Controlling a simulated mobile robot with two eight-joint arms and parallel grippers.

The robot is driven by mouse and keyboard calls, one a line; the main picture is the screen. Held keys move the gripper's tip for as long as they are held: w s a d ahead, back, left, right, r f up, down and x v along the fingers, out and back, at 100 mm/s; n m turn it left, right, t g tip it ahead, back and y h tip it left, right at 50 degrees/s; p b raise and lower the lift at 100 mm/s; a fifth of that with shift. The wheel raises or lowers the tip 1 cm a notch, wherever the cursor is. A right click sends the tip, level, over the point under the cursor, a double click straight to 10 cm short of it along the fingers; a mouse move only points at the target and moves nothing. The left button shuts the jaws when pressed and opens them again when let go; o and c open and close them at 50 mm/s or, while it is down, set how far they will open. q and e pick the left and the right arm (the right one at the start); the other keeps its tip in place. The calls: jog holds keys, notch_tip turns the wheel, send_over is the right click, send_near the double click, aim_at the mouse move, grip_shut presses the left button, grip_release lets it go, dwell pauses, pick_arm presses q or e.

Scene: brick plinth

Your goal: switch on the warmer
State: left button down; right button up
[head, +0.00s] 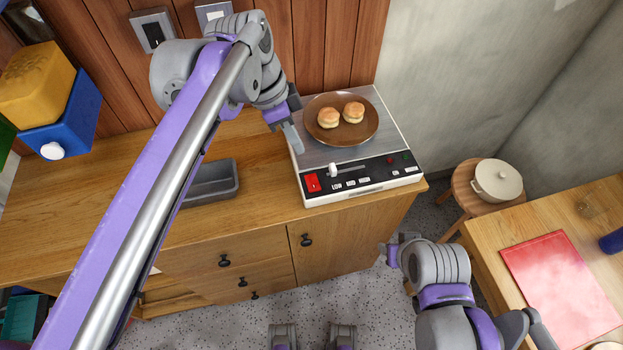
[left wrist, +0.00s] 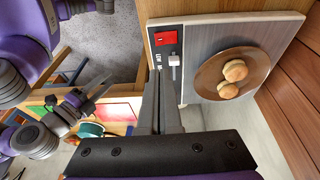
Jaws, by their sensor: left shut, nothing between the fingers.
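The warmer (head: 318,158) is a white box with a grey top plate and a black front panel, near the counter's right end. A red rocker switch (head: 312,183) is at the panel's left end; it also shows in the left wrist view (left wrist: 166,38). A white slider knob (head: 333,170) stands near the left end of its slot. My left gripper (head: 296,146) is shut and empty above the warmer's left edge, behind the switch. Its fingers point toward the panel in the left wrist view (left wrist: 158,80). My right gripper (head: 389,254) is before the counter; its jaw opening is unclear.
A brown plate (head: 364,133) with two buns (head: 341,114) sits on the warmer. A grey tray (head: 212,184) lies left of it on the wooden counter (head: 255,210).

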pick_arm(q)
jog(key=shift+f, duration=0.1)
send_near(315, 188)
jog(key=x, duration=0.5)
jog(key=shift+w+d+f+b, duration=0.15)
jog(key=shift+d+b, duration=0.15)
jog(key=shift+b, duration=0.1)
jog(key=shift+f, duration=0.6)
jog(key=shift+s+d+f+t, duration=0.1)
jog(key=shift+s+f+t, duration=0.3)
jog(key=shift+t, duration=0.1)
jog(key=shift+w+r, duration=0.1)
jog(key=shift+w, duration=0.15)
jog(key=shift+w+a+r, duration=0.25)
jog(key=shift+w+r, duration=0.05)
jog(key=shift+w, duration=0.35)
